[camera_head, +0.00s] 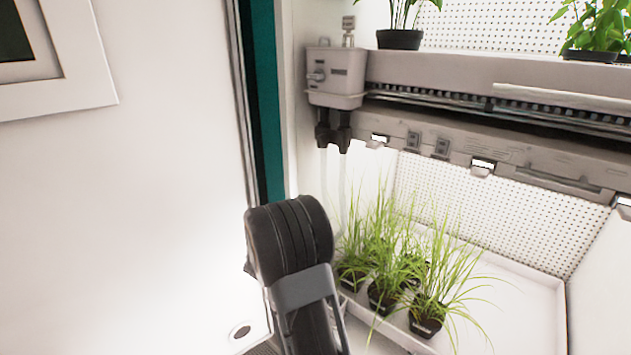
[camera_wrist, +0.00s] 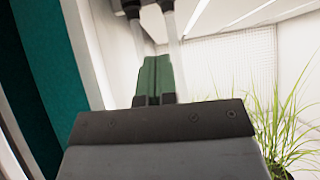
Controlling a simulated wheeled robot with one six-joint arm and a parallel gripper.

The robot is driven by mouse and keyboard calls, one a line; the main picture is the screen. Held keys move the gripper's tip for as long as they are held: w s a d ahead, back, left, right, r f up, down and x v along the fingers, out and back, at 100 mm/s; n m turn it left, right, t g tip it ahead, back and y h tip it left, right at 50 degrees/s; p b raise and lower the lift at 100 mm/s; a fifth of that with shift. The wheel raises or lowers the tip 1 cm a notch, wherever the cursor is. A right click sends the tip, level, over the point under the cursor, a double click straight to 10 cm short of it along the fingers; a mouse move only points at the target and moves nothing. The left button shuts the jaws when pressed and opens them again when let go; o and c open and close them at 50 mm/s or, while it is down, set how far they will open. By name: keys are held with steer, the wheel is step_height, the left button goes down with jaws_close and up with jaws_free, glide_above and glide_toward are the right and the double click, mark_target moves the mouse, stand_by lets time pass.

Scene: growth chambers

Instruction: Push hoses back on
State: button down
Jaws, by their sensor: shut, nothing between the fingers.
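Two pale translucent hoses hang below the black fittings (camera_head: 333,132) under a grey box (camera_head: 335,75) in the head view. They are faint there. In the wrist view, the left hose (camera_wrist: 138,36) and right hose (camera_wrist: 174,50) run up to black fittings at the top edge. Their upper ends appear to meet the fittings, but how firmly they are seated I cannot tell. My gripper (camera_wrist: 156,60) shows green fingers, shut and empty, pointing up in front of the hoses. The lower hoses are hidden behind it. In the head view my arm hides the gripper.
Grassy potted plants (camera_head: 385,295) stand on a white tray (camera_head: 525,305) right of my arm. A grey shelf (camera_head: 450,75) with more potted plants (camera_head: 400,40) runs above. A teal door edge (camera_head: 262,90) and white wall (camera_head: 150,200) lie left.

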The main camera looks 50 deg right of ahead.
steer(key=shift+w+a+f+n+t+h, duration=0.1)
steer(key=shift+w+f+n+t+h, duration=0.1)
steer(key=shift+w+f+n+t, duration=0.3)
steer(key=shift+w+a+f+n+t+h, duration=0.1)
steer(key=shift+f+n+t+h, duration=0.1)
steer(key=shift+n+t, duration=0.35)
steer(key=shift+d, duration=0.1)
glide_toward(324, 139)
steer(key=w+d, duration=0.1)
steer(key=d, duration=0.4)
steer(key=shift+w+a+r+b, duration=0.1)
steer(key=shift+r+b, duration=0.15)
steer(key=shift+r, duration=0.25)
steer(key=shift+w+a+r+b, duration=0.1)
steer(key=shift+w+r+b, duration=0.1)
steer(key=shift+r, duration=0.35)
